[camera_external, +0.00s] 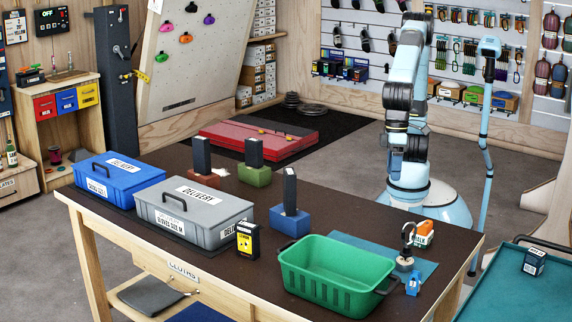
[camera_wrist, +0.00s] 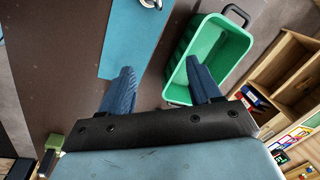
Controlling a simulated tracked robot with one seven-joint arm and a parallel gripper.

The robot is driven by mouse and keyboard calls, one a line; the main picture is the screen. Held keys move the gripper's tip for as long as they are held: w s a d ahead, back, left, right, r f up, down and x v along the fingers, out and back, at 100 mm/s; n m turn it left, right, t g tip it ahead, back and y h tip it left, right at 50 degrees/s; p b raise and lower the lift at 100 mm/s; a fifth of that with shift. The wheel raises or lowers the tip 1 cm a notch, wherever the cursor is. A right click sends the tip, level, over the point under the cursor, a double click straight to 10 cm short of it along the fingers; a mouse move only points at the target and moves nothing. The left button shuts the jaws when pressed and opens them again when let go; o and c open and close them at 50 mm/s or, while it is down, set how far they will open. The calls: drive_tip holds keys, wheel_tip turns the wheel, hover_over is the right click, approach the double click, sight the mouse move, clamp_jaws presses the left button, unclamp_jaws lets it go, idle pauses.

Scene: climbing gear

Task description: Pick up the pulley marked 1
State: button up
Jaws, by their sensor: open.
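A metal piece with a hooked top and a round grey base (camera_external: 404,264) stands on the blue mat (camera_external: 352,242); it may be the pulley, but I cannot read a 1 on it. A small blue piece (camera_external: 413,284) stands at the mat's front edge, its marking also unreadable. In the wrist view, part of a shiny metal piece (camera_wrist: 151,3) shows on the mat (camera_wrist: 134,40), cut off by the top edge. My gripper (camera_wrist: 163,82) is open and empty, its two blue fingers wide apart above the table. I cannot make out its fingertips in the external view.
A green basket (camera_external: 335,292) stands left of the metal piece; it also shows in the wrist view (camera_wrist: 235,45). Grey (camera_external: 195,238) and blue (camera_external: 118,189) boxes and several upright dark blocks occupy the table's left half.

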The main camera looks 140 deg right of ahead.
drive_tip(key=w+a+f+m, duration=0.2)
drive_tip(key=w+a+f, duration=0.3)
drive_tip(key=a+f, duration=0.1)
drive_tip(key=m+g, duration=0.2)
drive_tip(key=m, duration=0.1)
hover_over(415, 273)
wheel_tip(415, 273, down, 9)
drive_tip(key=shift+h, duration=0.4)
wheel_tip(415, 273, down, 14)
drive_tip(key=shift+r, duration=0.1)
drive_tip(key=shift+c, duration=0.3)
drive_tip(key=c, duration=1)
drive_tip(key=shift+r, duration=0.1)
